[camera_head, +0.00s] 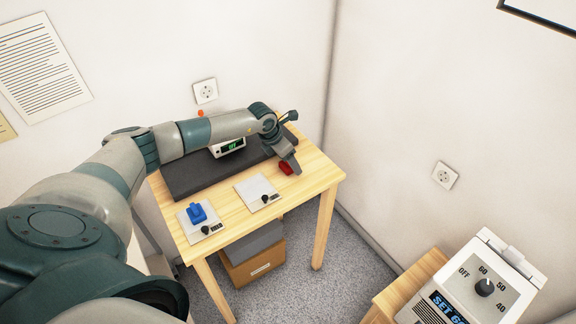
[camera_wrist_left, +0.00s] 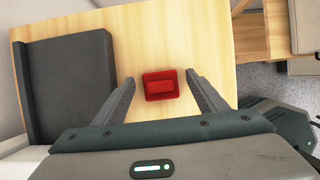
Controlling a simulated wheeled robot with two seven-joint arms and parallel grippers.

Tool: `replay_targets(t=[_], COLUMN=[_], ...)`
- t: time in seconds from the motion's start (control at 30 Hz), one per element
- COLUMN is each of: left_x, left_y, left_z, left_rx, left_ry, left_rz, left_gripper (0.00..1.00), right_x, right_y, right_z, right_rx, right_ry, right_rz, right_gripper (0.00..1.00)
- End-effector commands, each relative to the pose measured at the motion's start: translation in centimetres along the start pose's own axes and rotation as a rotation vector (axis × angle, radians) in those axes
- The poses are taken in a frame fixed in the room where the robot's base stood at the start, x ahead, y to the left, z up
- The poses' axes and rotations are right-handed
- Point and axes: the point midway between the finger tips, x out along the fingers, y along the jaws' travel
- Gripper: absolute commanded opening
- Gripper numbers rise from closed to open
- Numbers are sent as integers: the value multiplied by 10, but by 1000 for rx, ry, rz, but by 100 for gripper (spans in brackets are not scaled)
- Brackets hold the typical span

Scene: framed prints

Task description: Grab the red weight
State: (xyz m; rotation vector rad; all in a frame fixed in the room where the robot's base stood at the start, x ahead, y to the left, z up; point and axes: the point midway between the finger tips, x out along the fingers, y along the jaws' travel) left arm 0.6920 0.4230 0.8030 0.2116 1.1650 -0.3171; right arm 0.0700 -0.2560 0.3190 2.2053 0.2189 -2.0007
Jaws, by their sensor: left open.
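The red weight (camera_head: 286,168) lies on the wooden table, near its back right part. In the left wrist view the red weight (camera_wrist_left: 161,84) is a small block with a raised middle. My left gripper (camera_head: 293,168) is just above the table beside the weight. In the left wrist view the fingers of my left gripper (camera_wrist_left: 160,84) are apart, one on each side of the weight, with a gap to both. Nothing is held. In the head view the finger partly covers the weight. My right gripper is in neither view.
The wooden table (camera_head: 316,178) also bears a dark grey slab (camera_head: 185,179), a scale with a green display (camera_head: 230,147), a blue weight (camera_head: 197,212) on a pale plate and an empty pale plate (camera_head: 253,197). A white dial device (camera_head: 487,287) stands at lower right.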

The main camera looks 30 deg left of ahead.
Motion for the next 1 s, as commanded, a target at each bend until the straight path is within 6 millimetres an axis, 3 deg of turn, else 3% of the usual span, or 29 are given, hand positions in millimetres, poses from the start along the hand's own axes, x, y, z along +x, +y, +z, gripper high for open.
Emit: replay_targets(t=[0.07, 0.1, 0.33, 0.73, 1.0], left_x=[0, 0, -1, -6, -36], left_y=[0, 0, 0, 1, 1], left_z=[0, 0, 1, 4, 16], left_rx=[0, 0, 0, 0, 2], left_ry=[0, 0, -2, -4, -6], left_rz=[0, 0, 0, 1, 1], left_gripper=[66, 61, 9, 9, 9], right_x=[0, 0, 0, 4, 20], right_y=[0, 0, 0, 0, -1], right_z=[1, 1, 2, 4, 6], right_rx=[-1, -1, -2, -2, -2], right_ry=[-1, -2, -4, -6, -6], right_rz=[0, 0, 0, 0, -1], right_gripper=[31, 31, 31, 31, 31])
